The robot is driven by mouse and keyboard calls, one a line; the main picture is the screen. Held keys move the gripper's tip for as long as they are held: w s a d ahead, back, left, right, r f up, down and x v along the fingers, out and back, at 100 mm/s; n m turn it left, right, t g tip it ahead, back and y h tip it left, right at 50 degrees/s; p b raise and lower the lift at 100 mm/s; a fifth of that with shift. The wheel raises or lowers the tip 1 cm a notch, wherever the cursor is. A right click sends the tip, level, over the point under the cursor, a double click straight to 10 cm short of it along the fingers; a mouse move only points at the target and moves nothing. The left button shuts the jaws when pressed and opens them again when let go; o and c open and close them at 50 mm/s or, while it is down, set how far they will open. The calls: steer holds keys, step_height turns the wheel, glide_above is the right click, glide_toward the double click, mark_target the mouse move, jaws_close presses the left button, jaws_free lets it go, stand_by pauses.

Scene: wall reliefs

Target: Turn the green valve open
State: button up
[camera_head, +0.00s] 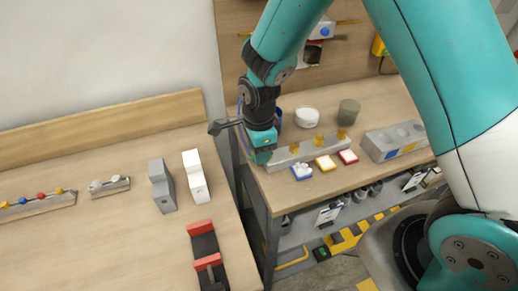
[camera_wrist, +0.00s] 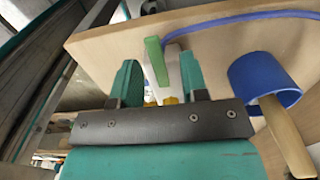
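The green valve handle (camera_wrist: 156,62) is a short green bar in the wrist view, standing at the end of a pale grey block. My gripper (camera_wrist: 159,72) is open, with one teal finger on each side of the handle. I cannot tell whether either finger touches it. In the head view my gripper (camera_head: 264,155) points down at the left end of a grey rail (camera_head: 295,155) with several yellow handles. The green handle cannot be made out there, where my gripper covers the rail's end.
A blue cup (camera_wrist: 250,72) with a wooden handle in it stands right of my gripper in the wrist view. A white round container (camera_head: 307,117) stands behind. A separate bench (camera_head: 100,230) is left.

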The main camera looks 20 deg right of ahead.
step_height(320, 180, up, 17)
steer(key=b, duration=0.2)
steer(key=shift+r, duration=0.2)
stand_by(0.5)
steer(key=s+a+r+n+y, duration=0.1)
steer(key=s+n+y, duration=0.1)
steer(key=s+n, duration=0.8)
steer(key=s+r+n+y, duration=0.2)
steer(key=s+n, duration=0.8)
steer(key=n, duration=0.5)
steer(key=shift+s+a+r, duration=0.15)
steer(key=shift+s+a, duration=0.1)
steer(key=shift+a, duration=0.1)
